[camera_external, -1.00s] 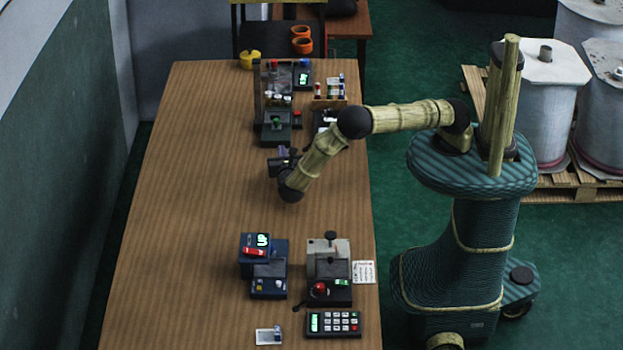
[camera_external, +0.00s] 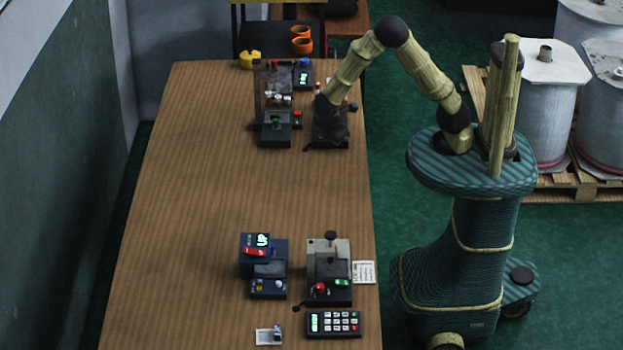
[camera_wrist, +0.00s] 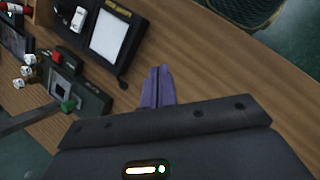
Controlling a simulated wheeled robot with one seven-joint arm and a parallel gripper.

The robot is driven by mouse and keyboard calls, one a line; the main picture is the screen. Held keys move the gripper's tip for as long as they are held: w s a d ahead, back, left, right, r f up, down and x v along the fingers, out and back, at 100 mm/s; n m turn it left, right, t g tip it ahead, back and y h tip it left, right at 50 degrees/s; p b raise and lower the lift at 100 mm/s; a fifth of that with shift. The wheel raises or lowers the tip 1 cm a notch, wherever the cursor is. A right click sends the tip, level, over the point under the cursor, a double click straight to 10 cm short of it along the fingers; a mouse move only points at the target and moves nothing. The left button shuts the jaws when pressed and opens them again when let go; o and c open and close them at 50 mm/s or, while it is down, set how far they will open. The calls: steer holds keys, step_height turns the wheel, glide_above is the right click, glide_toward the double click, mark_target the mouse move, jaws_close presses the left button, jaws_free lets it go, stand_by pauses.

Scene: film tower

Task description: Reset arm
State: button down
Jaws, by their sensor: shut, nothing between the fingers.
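My gripper (camera_wrist: 157,72) shows in the wrist view as two purple fingers pressed together with nothing between them. In the external view my arm is folded high, and its dark wrist end is over the far right part of the wooden table (camera_external: 210,180). There my gripper blends with a dark device, so its fingertips are hard to make out. In the wrist view the fingers are above bare wood, just short of a dark device with a white panel (camera_wrist: 108,38).
A device with a green button (camera_wrist: 67,104) and several small white pieces (camera_wrist: 27,72) are left of the fingers. A blue device (camera_external: 268,272), a grey press (camera_external: 328,250) and a keypad (camera_external: 333,323) stand on the near table. The table's middle is clear.

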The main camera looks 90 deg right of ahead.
steer(key=s+a+r+m+t+y, duration=0.4)
steer(key=s+r+m+t+y, duration=0.1)
steer(key=s+r+m, duration=0.25)
step_height(320, 180, up, 12)
steer(key=p, duration=1.2)
steer(key=shift+s+d+m+p, duration=0.15)
steer(key=shift+s+m+p, duration=0.2)
steer(key=shift+s+p, duration=0.05)
stand_by(2.0)
